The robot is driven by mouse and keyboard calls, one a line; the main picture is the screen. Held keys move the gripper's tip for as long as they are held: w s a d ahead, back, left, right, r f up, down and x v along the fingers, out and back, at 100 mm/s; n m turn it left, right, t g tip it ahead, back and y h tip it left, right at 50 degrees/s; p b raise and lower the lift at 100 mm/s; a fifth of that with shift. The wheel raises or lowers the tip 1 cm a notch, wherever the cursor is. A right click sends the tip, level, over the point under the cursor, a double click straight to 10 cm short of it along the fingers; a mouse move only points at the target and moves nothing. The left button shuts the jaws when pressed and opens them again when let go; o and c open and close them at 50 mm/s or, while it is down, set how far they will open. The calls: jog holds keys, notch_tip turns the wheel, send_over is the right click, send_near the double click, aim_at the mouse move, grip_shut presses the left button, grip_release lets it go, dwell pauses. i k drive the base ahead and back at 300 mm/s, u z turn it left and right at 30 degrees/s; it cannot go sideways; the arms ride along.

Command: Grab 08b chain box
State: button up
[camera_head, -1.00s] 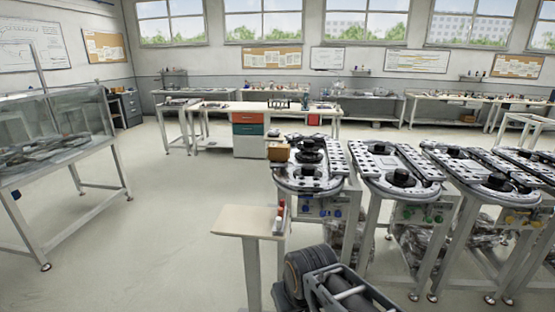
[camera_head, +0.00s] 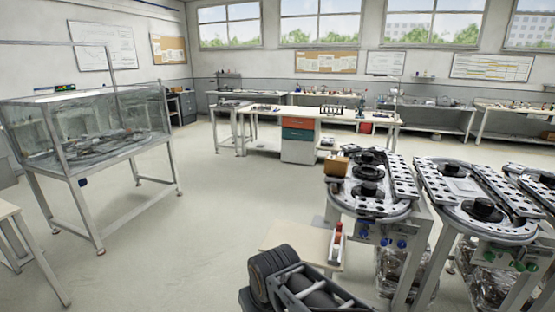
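No label reading 08b can be made out in this view. A small brown box (camera_head: 337,165) sits on the left edge of the nearest ring track station (camera_head: 369,206); I cannot tell whether it is the chain box. Black round parts stand on the same track beside it. My gripper is not in view. A dark part with rollers and a metal frame at the bottom centre looks like part of my arm.
A small beige table (camera_head: 290,241) stands in front of the nearest station. More ring track stations (camera_head: 459,190) line the right. A glass case on legs (camera_head: 100,135) stands left. A workbench with drawers (camera_head: 299,141) is behind. Open floor (camera_head: 215,215) lies between.

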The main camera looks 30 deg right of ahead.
aim_at(334, 165)
jog(key=u, duration=0.25)
jog(key=i, duration=1.85)
jog(key=z, duration=0.65)
jog(key=i, duration=1.25)
jog(key=z, duration=1.1)
jog(key=i, duration=0.35)
jog(key=z, duration=0.1)
